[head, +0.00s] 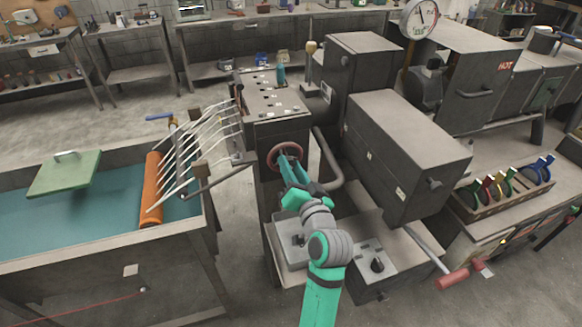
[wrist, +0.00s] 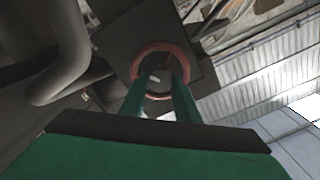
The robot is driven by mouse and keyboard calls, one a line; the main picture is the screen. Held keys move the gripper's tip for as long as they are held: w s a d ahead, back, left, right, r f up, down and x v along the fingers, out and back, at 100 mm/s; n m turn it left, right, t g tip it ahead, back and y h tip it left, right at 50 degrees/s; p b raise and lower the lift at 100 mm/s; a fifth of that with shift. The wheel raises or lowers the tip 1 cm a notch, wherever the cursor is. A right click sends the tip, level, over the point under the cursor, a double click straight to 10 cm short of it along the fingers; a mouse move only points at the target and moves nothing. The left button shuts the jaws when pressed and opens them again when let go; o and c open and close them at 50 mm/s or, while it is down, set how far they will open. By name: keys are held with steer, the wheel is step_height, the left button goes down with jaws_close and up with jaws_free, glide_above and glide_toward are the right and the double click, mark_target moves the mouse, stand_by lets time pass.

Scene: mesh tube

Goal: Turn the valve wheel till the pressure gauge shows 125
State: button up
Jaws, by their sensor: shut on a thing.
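The red valve wheel (head: 285,157) is on the front of a dark upright machine in the middle of the head view. It also shows at the top centre of the wrist view (wrist: 161,48). My gripper (head: 289,172) reaches up to the wheel from below. In the wrist view its two green fingers (wrist: 158,84) meet the wheel and are shut on it; the exact contact is partly hidden. The pressure gauge (head: 419,17) is a round white dial at the top right of the head view. Its dark needle shows, but its numbers are too small to read.
A curved grey pipe (head: 329,160) runs close to the right of the wheel. A tank (head: 110,262) with an orange roller (head: 152,190) and several pale rods stands at left. A big dark box (head: 405,150) stands at right. The floor between tank and machine is clear.

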steer(key=m, duration=1.1)
steer(key=shift+w+d+f, duration=0.1)
steer(key=shift+d, duration=0.05)
steer(key=shift+m, duration=0.3)
steer(key=o, duration=1.1)
steer(key=shift+c, duration=0.2)
steer(key=shift+s, duration=0.2)
steer(key=v, duration=1)
steer(key=shift+s, duration=0.2)
